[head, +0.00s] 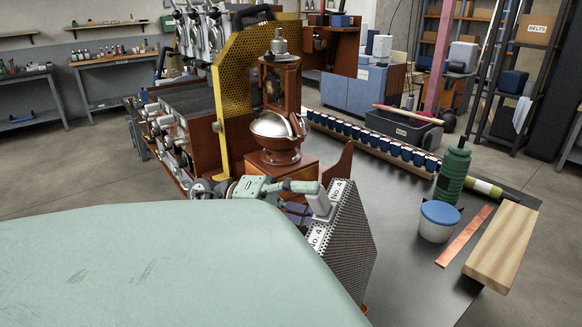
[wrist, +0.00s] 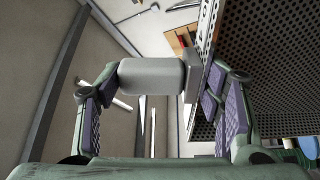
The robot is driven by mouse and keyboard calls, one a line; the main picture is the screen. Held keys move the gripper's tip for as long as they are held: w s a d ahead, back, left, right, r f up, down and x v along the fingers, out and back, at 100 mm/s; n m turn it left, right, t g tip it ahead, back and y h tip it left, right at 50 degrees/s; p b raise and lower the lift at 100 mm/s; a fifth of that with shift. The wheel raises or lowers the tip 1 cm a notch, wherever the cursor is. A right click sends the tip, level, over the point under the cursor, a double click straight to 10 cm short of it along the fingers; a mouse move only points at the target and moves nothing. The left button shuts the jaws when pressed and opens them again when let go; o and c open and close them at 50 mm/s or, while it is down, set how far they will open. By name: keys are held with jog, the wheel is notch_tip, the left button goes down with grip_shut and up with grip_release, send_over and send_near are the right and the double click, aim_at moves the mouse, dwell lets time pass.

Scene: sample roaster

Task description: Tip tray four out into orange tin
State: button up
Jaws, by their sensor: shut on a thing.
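Tray four (head: 345,245) is a perforated metal tray marked "No. 4", tilted steeply, almost on edge, over the dark bench. My gripper (head: 292,187) is shut on its grey handle (head: 318,203). In the wrist view, my gripper (wrist: 160,78) has the grey handle (wrist: 150,74) between its purple pads, and the perforated tray (wrist: 270,70) stands at the right. Whether anything is in the tray cannot be seen. A small orange edge (head: 364,309) shows below the tray's lower right; it may be the orange tin, mostly hidden by the tray and my own pale green body.
A copper-coloured roaster (head: 275,135) with a yellow perforated guard (head: 235,95) stands behind the gripper. To the right are a blue-lidded tub (head: 438,225), a green bottle (head: 453,175), a copper strip (head: 463,236) and a wooden block (head: 503,246). Several dark cups line the bench's far edge.

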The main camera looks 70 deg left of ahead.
jog(key=w+d+m+g+y, duration=0.1)
jog(key=w+d+g+y, duration=0.2)
jog(key=w+d, duration=0.5)
jog(key=w+d+g+y, duration=0.25)
jog(key=w+d, duration=0.35)
jog(key=d, duration=0.4)
jog(key=w+d+f+g+y+b, duration=0.45)
jog(key=w+d+f+b, duration=0.2)
jog(key=d+f, duration=0.35)
jog(key=w+d+f+g+y+b, duration=0.1)
jog(key=f+y+b, duration=0.1)
jog(key=f, duration=0.6)
jog(key=w+d+f+g+y+b, duration=0.1)
jog(key=d+f+y+b, duration=0.1)
jog(key=f, duration=0.5)
jog(key=shift+w+f+m+g+y, duration=0.3)
jog(key=shift+w+f+m+y, duration=0.1)
jog(key=shift+y, duration=0.3)
